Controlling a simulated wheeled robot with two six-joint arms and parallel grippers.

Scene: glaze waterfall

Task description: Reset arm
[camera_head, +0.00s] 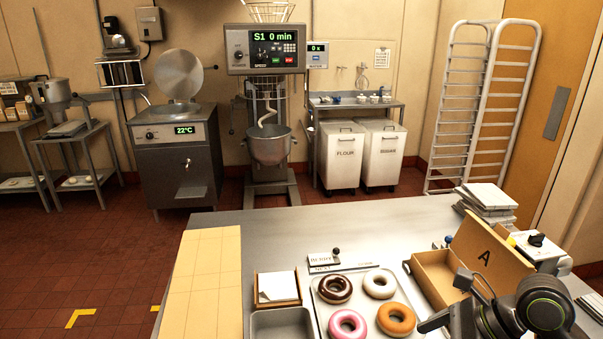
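My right arm comes in at the bottom right, beside the open cardboard box (488,252) marked A. The visible end of my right gripper (436,321) is dark and sits low, just right of the donut tray (352,272). Its fingers are partly cut off by the frame's lower edge, so I cannot tell whether they are open or shut. My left arm and gripper are not in view. The tray holds a chocolate donut (335,289), a white-glazed donut (380,284), a pink donut (348,325) and a plain brown donut (396,319).
On the steel table (290,228) are a tan board (205,275), a napkin holder (278,288), an empty metal pan (282,324) and stacked boxes (487,203). A mixer (270,146), fryer (178,150) and rack (482,105) stand behind. The table's back middle is clear.

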